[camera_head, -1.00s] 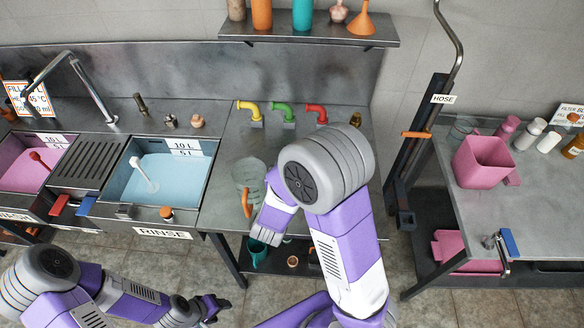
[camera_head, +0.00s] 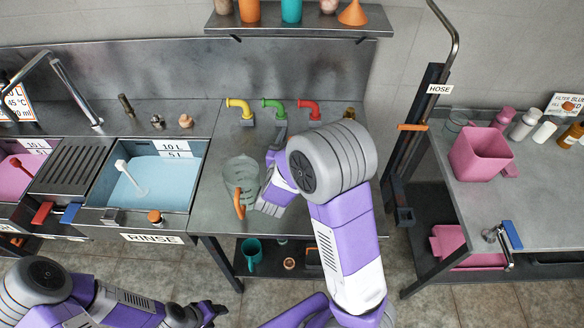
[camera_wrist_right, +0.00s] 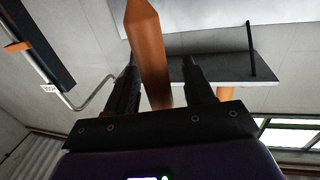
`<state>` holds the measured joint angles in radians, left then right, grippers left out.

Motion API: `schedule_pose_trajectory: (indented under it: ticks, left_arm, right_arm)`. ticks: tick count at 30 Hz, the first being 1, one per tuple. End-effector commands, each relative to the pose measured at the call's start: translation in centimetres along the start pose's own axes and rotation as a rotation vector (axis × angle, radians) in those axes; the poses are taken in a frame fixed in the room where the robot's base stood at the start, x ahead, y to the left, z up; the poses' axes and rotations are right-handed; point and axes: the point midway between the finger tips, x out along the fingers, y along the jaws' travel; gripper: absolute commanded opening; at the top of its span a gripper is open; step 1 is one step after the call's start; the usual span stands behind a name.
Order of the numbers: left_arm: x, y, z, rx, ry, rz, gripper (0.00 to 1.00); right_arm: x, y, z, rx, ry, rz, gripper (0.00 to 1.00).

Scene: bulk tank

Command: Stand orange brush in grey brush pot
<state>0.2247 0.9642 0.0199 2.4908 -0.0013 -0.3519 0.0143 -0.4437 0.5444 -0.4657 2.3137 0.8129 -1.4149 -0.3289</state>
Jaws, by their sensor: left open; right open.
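A long orange bar, looking like the orange brush's handle (camera_wrist_right: 148,50), stands between the fingers of my right gripper (camera_wrist_right: 160,72) in the right wrist view. The fingers are apart, with gaps beside the bar. Its far end leaves the top of the picture, and no bristles show. I cannot identify the grey brush pot in either view. My left gripper (camera_head: 214,309) is open and empty, low at the front, over the floor.
A clear jug (camera_head: 240,172) with an orange handle stands on the counter just left of my right forearm. The blue rinse sink (camera_head: 150,182) is further left. Coloured taps line the back. A pink jug (camera_head: 478,155) and bottles stand on the right table.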

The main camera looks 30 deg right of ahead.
Motion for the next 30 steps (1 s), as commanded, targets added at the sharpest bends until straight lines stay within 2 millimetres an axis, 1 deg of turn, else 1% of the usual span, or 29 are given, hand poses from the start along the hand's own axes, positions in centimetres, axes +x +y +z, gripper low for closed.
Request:
schedule_pose_trajectory:
  ticks: [6,14,15,16,17,26,29,30]
  left_arm:
    - [0.0,0.0,0.0,0.000,0.000,0.000,0.53]
    - [0.0,0.0,0.0,0.000,0.000,0.000,0.53]
    - [0.0,0.0,0.0,0.000,0.000,0.000,0.53]
    - [0.0,0.0,0.0,0.000,0.000,0.000,0.53]
    - [0.0,0.0,0.0,0.000,0.000,0.000,0.53]
    - [0.0,0.0,0.0,0.000,0.000,0.000,0.53]
    - [-0.2,0.1,0.0,0.000,0.000,0.000,0.53]
    - [-0.3,0.1,0.0,0.000,0.000,0.000,0.53]
  right_arm:
    - [0.1,0.0,0.0,0.000,-0.001,0.000,0.53]
    - [0.1,0.0,0.0,0.000,-0.001,0.000,0.13]
    - [0.1,0.0,0.0,0.000,-0.001,0.000,0.07]
    - [0.1,0.0,0.0,0.000,-0.001,0.000,0.02]
    - [0.1,0.0,0.0,0.000,-0.001,0.000,0.00]
    - [0.1,0.0,0.0,0.000,0.000,0.000,0.00]
    - [0.1,0.0,-0.6,0.002,0.000,-0.001,0.00]
    - [0.1,-0.1,-1.1,0.004,0.001,-0.001,0.00]
